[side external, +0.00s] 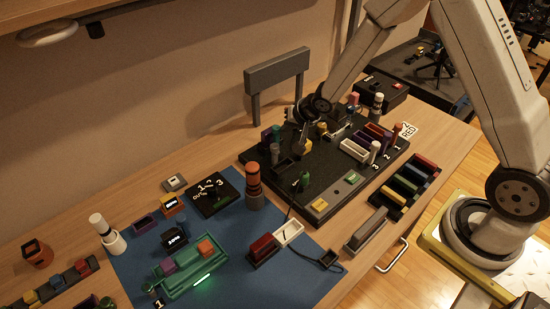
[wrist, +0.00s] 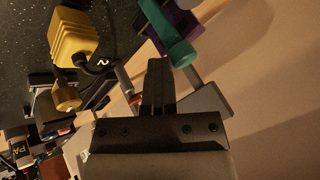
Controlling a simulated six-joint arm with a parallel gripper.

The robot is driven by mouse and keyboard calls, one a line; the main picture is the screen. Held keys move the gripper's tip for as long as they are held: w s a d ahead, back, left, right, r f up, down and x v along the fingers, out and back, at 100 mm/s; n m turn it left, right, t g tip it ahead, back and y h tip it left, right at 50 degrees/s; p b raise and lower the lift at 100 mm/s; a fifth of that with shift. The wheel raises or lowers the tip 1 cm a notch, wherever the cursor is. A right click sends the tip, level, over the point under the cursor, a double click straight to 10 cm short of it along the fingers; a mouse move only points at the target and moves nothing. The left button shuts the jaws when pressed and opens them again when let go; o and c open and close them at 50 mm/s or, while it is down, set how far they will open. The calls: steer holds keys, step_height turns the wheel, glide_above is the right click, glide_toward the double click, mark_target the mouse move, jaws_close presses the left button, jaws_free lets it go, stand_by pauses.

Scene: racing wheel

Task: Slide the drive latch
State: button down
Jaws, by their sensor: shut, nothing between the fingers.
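My gripper (side external: 290,157) is low over the back-left part of a black board (side external: 329,172) in the side view. In the wrist view my gripper (wrist: 158,62) has its fingers together with nothing between them. A teal cylinder (wrist: 181,53) with a purple part (wrist: 178,22) is just beyond the fingertips. A grey block (wrist: 207,102) and a thin metallic rod are close beside the fingers; contact cannot be told. A yellow fitting (wrist: 76,40) near a "2" mark stands to the left. I cannot tell which part is the drive latch; my gripper hides some of this area.
A dark upright panel (side external: 278,72) stands behind the board. A blue mat (side external: 225,285) to the left bears a green tray (side external: 187,282), small blocks and an orange-and-dark cylinder (side external: 253,180). A rack of coloured bars (side external: 405,187) lies at the right. Several posts crowd the board.

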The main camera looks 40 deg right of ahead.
steer(key=shift+s+d+r, duration=0.1)
steer(key=shift+s+d, duration=1.1)
steer(key=shift+d, duration=0.05)
steer(key=v, duration=1)
steer(key=shift+s, duration=0.2)
steer(key=shift+d, duration=0.1)
steer(key=shift+s, duration=0.1)
steer(key=s+a+n+g, duration=0.2)
steer(key=s+n, duration=0.2)
steer(key=s, duration=0.2)
steer(key=s+a+n+g, duration=0.2)
steer(key=s+a+n, duration=0.1)
steer(key=s, duration=0.4)
steer(key=shift+r+n+g+h, duration=0.3)
steer(key=shift+n+g+h, duration=0.1)
